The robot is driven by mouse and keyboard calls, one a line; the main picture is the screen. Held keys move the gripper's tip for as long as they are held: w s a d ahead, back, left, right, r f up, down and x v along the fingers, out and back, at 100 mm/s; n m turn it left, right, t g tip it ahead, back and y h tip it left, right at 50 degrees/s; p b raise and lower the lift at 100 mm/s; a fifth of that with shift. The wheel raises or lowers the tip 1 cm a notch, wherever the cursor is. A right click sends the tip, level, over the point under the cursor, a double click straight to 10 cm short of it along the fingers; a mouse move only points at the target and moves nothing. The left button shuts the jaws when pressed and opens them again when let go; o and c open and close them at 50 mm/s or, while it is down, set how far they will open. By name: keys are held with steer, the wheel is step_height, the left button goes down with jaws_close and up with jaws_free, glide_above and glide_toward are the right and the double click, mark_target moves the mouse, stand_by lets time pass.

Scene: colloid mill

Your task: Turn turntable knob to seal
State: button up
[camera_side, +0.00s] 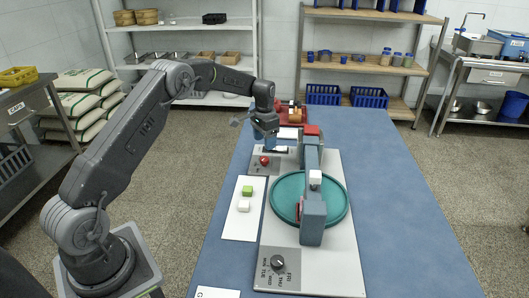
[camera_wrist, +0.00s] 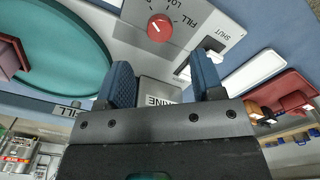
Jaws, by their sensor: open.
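A black knob (camera_side: 277,262) with printed labels around it sits on the near end of the pale machine base (camera_side: 340,272). A red knob (camera_side: 264,160) sits on a grey panel at the far end, beside my gripper. The wrist view shows the red knob (camera_wrist: 160,27) with its white pointer line and the words FILL, LOAD and SHUT. My gripper (camera_side: 266,137) hangs over the far end of the base. Its two blue fingers (camera_wrist: 163,78) are apart and I see no knob between them. The teal turntable (camera_side: 285,190) lies mid-base under a grey bridge (camera_side: 313,220).
A red tray (camera_side: 293,119) with items stands behind the machine. The blue table's right side (camera_side: 400,220) is clear.

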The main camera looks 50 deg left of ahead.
step_height(320, 180, up, 6)
steer(key=shift+r, duration=0.25)
steer(key=s+d+r+t, duration=0.3)
steer(key=s+d+r, duration=1.05)
steer(key=r, duration=0.25)
steer(key=s+d+f+t, duration=0.1)
steer(key=s+d, duration=0.2)
steer(key=s, duration=0.7)
steer(key=s+d+f+n+t, duration=0.1)
steer(key=s+d, duration=0.3)
steer(key=s, duration=0.7)
steer(key=shift+s+d+f+t, duration=0.25)
steer(key=shift+s+t, duration=0.05)
